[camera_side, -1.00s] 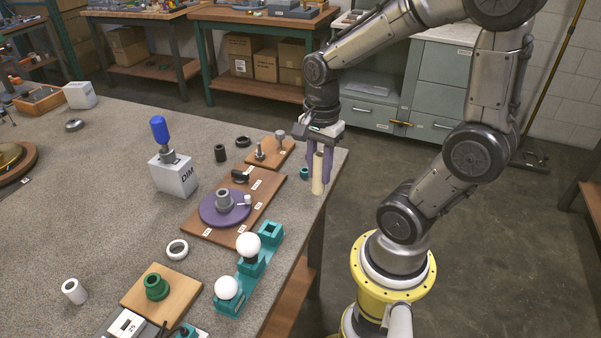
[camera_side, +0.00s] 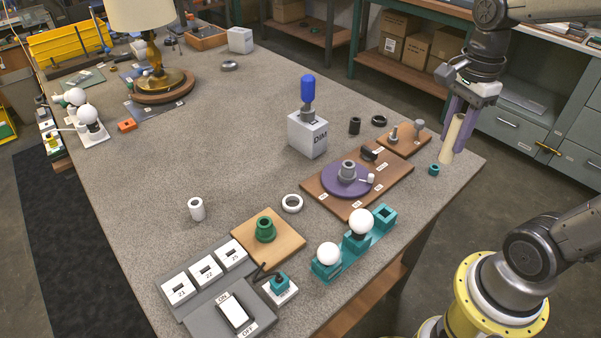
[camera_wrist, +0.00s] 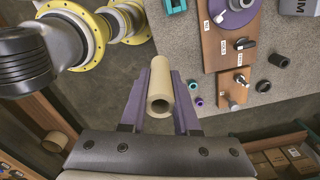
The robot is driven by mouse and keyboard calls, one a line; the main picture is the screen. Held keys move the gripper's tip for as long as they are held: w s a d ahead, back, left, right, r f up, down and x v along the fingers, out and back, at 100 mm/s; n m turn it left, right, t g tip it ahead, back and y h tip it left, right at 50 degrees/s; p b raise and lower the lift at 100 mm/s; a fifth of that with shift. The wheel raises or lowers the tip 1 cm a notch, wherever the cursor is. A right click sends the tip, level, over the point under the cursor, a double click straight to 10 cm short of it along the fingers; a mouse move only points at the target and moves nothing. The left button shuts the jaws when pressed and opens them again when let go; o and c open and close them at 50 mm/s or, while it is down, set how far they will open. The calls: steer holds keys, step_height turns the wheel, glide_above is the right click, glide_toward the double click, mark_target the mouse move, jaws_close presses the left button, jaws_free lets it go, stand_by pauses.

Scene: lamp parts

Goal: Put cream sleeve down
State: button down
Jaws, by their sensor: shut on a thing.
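The cream sleeve (camera_side: 453,139) is a slim hollow tube. It is held between the purple fingers of my gripper (camera_side: 457,134) near the table's far right corner. In the side view it hangs almost upright, slightly tilted, just right of a small teal ring (camera_side: 433,169). I cannot tell whether its lower end touches the table. In the wrist view the sleeve (camera_wrist: 160,78) lies between both fingers, with its open end facing the camera.
The grey table (camera_side: 250,130) has its edge close by the sleeve. A small wooden board with pegs (camera_side: 404,139) and a larger board with a purple disc (camera_side: 345,181) stand to the left. A black ring (camera_side: 379,121) and black cylinder (camera_side: 354,126) lie behind them.

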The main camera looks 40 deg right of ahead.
steer(key=w+a+r+n, duration=0.1)
steer(key=w+a, duration=0.2)
steer(key=w, duration=0.6)
steer(key=w+a+r+n, duration=0.1)
steer(key=w+a, duration=0.3)
steer(key=w, duration=0.5)
steer(key=w+a+f+n, duration=0.2)
steer(key=w+a+f, duration=0.45)
steer(key=a, duration=0.45)
steer(key=w+f, duration=0.3)
steer(key=w, duration=0.1)
steer(key=w+a+f, duration=0.1)
steer(key=w+f, duration=0.3)
steer(key=w+a+f, duration=0.1)
steer(key=w+f, duration=0.2)
steer(key=w, duration=0.1)
steer(key=shift+w+a+f, duration=0.15)
steer(key=shift+w+f, duration=0.05)
steer(key=shift+w, duration=0.15)
steer(key=shift+f, duration=1.55)
steer(key=shift+f, duration=0.15)
